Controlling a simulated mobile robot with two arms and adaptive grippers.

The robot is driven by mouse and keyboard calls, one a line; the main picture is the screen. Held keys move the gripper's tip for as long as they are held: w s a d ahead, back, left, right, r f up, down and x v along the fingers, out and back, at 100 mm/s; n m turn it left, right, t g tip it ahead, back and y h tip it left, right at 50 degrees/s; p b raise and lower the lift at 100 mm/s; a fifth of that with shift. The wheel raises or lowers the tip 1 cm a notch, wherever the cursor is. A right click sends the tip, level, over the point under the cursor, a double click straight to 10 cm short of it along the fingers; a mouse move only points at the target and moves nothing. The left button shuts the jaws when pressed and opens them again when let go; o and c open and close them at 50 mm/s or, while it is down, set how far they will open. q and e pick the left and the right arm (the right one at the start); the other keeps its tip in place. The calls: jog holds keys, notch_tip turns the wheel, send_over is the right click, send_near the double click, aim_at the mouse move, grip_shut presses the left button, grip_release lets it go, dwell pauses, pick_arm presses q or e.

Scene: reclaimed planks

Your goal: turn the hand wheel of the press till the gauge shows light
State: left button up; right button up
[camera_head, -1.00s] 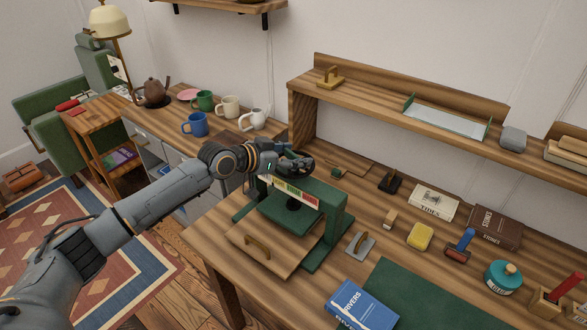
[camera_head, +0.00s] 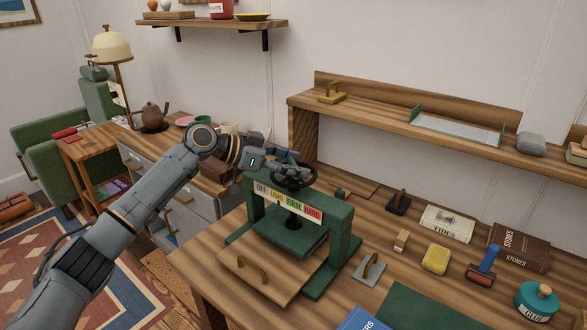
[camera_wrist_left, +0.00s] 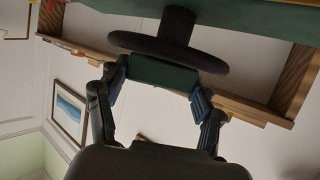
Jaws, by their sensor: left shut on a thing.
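The green press (camera_head: 338,228) stands on the workbench. A gauge strip (camera_head: 288,204) runs along its front beam, with white, yellow, green and red fields; they seem to read OFF, LIGHT, FIRM and HARD. I cannot make out where the gauge points. The black hand wheel (camera_head: 297,183) sits level on top of the press. My left gripper (camera_head: 284,167) is at the wheel's far left side, shut on it. In the left wrist view the fingers (camera_wrist_left: 158,98) close on a dark green piece (camera_wrist_left: 163,73) against the wheel's dark disc (camera_wrist_left: 140,44). My right gripper is out of view.
A board with a brass handle (camera_head: 257,275) lies in front of the press. A grey float (camera_head: 370,268), yellow sponge (camera_head: 435,259) and roller (camera_head: 483,266) lie to the right. A raised shelf (camera_head: 390,113) runs behind. Mugs and a teapot (camera_head: 150,116) stand at back left.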

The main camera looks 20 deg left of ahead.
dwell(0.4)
pick_arm(q)
jog(key=o, duration=1.2)
jog(key=shift+f, duration=0.1)
jog(key=v, duration=1.2)
